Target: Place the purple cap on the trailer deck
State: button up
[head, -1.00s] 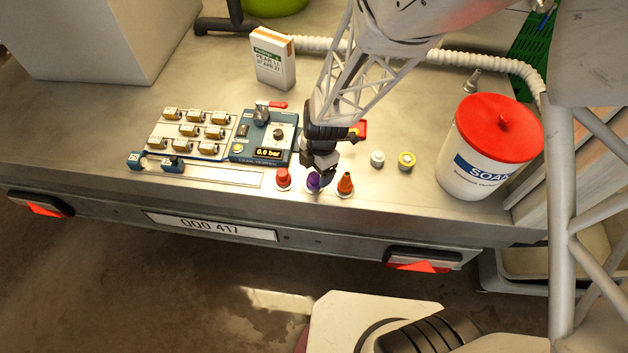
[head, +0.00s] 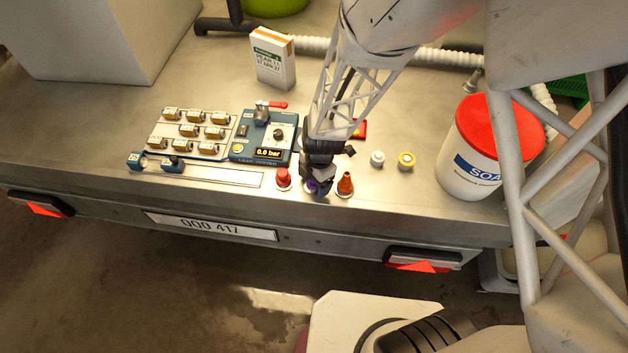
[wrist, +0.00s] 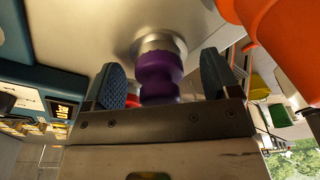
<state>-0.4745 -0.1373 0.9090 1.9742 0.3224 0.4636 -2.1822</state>
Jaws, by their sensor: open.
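The purple cap (wrist: 160,75) sits on a round metal base (wrist: 160,42) and stands between the two fingers of my gripper (wrist: 161,80) in the wrist view. My gripper is open, with a finger on either side of the cap and a gap on each side. In the head view my gripper (head: 320,181) is low over the front of the trailer deck (head: 420,195). There it hides most of the purple cap (head: 311,186).

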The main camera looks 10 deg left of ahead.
jog(key=c, duration=1.1)
jog(key=shift+r, duration=0.3)
jog(key=c, duration=0.4)
jog(key=shift+r, duration=0.65)
grip_shut()
jog(key=shift+s+d+r, duration=0.1)
jog(key=shift+s+r, duration=0.05)
jog(key=shift+r, duration=0.75)
jog(key=s+d, duration=0.3)
jog(key=s, duration=0.4)
jog(key=s+d+r, duration=0.1)
jog(key=s+d, duration=0.3)
jog(key=s, duration=0.2)
jog(key=shift+s+d+r, duration=0.2)
jog(key=shift+s+d, duration=0.1)
jog(key=shift+s, duration=0.05)
